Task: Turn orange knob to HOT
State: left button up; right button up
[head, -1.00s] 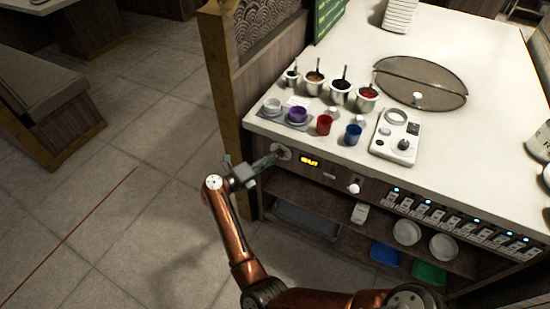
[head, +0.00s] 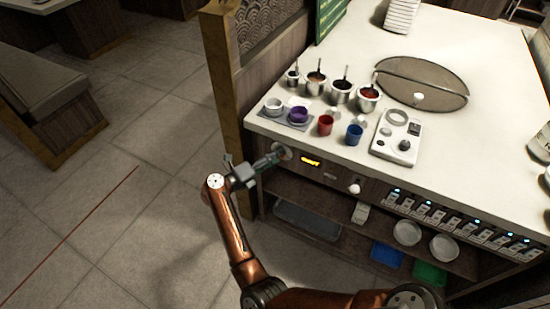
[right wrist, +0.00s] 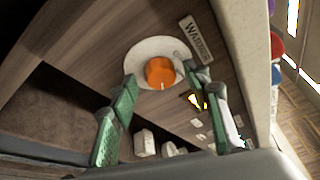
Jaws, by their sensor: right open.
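The orange knob (right wrist: 160,72) sits on a round white plate (right wrist: 143,52) on the wood-look front panel, seen in the right wrist view. A small pale mark shows near the knob's lower edge. My right gripper (right wrist: 160,82) is open, with one green finger on each side of the knob. I cannot tell whether the fingers touch it. In the head view my right gripper (head: 273,158) reaches the counter's front at its left end and hides the knob. No HOT mark can be read. My left gripper is not in view.
A label beginning "WA" (right wrist: 195,40) is beside the plate. A lit yellow display (head: 310,161) is right of the gripper. Above are red (head: 325,125) and blue (head: 354,135) cups and several sauce pots. A wooden post (head: 228,120) stands left of the counter.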

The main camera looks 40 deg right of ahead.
jog(key=a+r, duration=0.1)
jog(key=a, duration=1.1)
dwell(0.4)
